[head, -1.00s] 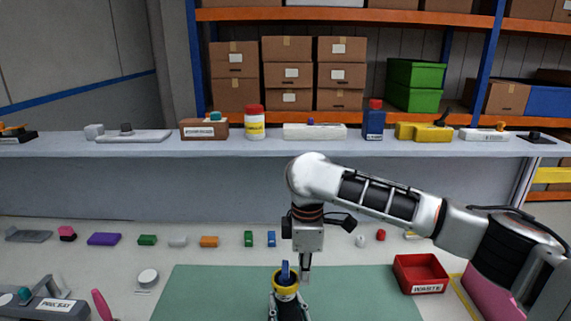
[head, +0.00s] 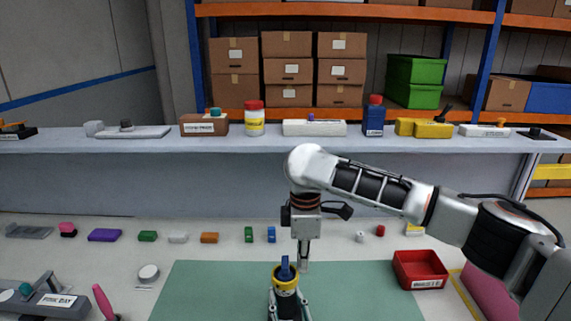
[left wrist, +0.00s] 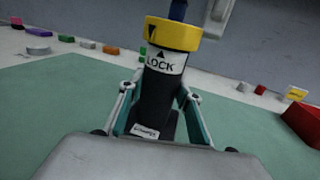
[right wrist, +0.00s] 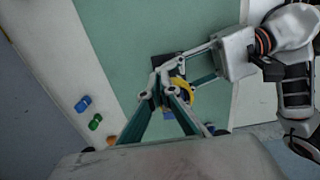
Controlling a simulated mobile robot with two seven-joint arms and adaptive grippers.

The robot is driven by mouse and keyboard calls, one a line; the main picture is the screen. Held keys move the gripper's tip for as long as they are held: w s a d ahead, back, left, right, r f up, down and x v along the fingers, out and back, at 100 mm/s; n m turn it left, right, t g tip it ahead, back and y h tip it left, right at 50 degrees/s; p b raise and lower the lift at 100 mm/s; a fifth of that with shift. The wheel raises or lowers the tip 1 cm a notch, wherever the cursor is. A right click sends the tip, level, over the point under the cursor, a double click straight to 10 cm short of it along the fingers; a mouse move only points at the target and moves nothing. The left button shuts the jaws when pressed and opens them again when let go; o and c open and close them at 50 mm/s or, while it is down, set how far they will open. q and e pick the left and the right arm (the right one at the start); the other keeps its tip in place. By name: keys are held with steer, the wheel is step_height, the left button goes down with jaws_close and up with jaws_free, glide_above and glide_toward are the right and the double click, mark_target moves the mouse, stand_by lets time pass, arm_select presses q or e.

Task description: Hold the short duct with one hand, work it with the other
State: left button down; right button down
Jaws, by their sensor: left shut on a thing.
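The short duct is a dark upright cylinder with a yellow collar (head: 286,280), a white band marked LOCK (left wrist: 166,63) and a blue piece (head: 285,266) on top. It stands on the green mat (head: 220,290). My left gripper (left wrist: 160,112) is shut around its lower dark body, below the LOCK band. My right gripper (head: 303,264) points down just right of the blue piece in the head view. In the right wrist view its fingers (right wrist: 167,82) look drawn together and overlap the yellow collar. They appear empty; whether they touch the duct cannot be told.
A red tray (head: 420,268) stands right of the mat. A pink-handled tool (head: 103,302), a round white item (head: 148,272) and a grey labelled fixture (head: 45,300) lie at the left. Several small coloured blocks line the back, below a raised shelf (head: 120,146).

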steer(key=shift+w+a, duration=0.1)
stand_by(0.6)
step_height(320, 180, up, 6)
steer(key=shift+w+d, duration=0.15)
steer(key=shift+d, duration=0.2)
stand_by(0.3)
steer(key=s+a+r+m, duration=0.1)
steer(key=s+m, duration=0.4)
steer(key=m, duration=0.1)
step_height(320, 180, down, 7)
stand_by(0.9)
steer(key=shift+a, duration=0.2)
stand_by(0.5)
